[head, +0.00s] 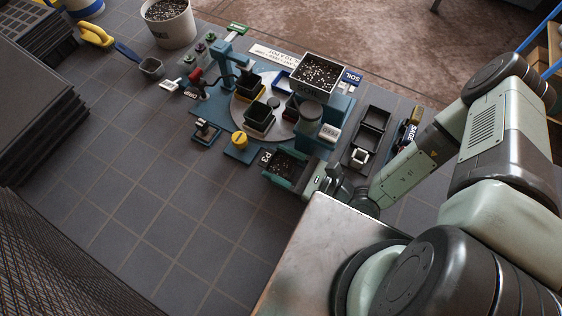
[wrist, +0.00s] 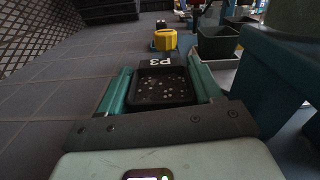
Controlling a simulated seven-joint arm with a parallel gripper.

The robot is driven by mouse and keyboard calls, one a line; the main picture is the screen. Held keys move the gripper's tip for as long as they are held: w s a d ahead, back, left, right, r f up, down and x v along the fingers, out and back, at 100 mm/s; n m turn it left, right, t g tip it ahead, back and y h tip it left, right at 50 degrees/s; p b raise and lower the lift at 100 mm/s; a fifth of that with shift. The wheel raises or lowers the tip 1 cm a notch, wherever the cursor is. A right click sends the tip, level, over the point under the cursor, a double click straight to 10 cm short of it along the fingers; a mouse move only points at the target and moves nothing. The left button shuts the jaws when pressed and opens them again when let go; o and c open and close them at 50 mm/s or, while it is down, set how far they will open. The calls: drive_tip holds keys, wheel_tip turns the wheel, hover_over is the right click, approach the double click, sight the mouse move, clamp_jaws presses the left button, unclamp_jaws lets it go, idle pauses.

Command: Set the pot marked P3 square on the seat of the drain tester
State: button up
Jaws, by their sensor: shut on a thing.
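The pot marked P3 is a square black pot of dark speckled soil (head: 287,164). It also shows in the wrist view (wrist: 162,88), with its white P3 mark on the far side. My gripper (head: 284,170) is shut on it, one green jaw along each side in the wrist view (wrist: 160,92). The pot is at the near side of the mixer; its height above the floor is hard to tell. A small blue stand (head: 206,133) and a blue base with a yellow knob (head: 240,142) lie to its left. No label shows which one is the drain tester.
The mixer's round grey table (head: 241,118) carries black pots, with a soil hopper (head: 318,73) behind. A black two-cell tray (head: 369,138) lies right of my gripper. The yellow knob (wrist: 165,39) stands just beyond the pot in the wrist view.

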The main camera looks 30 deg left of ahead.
drive_tip(key=shift+f, duration=0.1)
drive_tip(key=o, duration=1)
drive_tip(key=shift+d, duration=0.3)
drive_tip(key=shift+o, duration=0.2)
drive_tip(key=d, duration=1.1)
drive_tip(key=shift+d, duration=0.25)
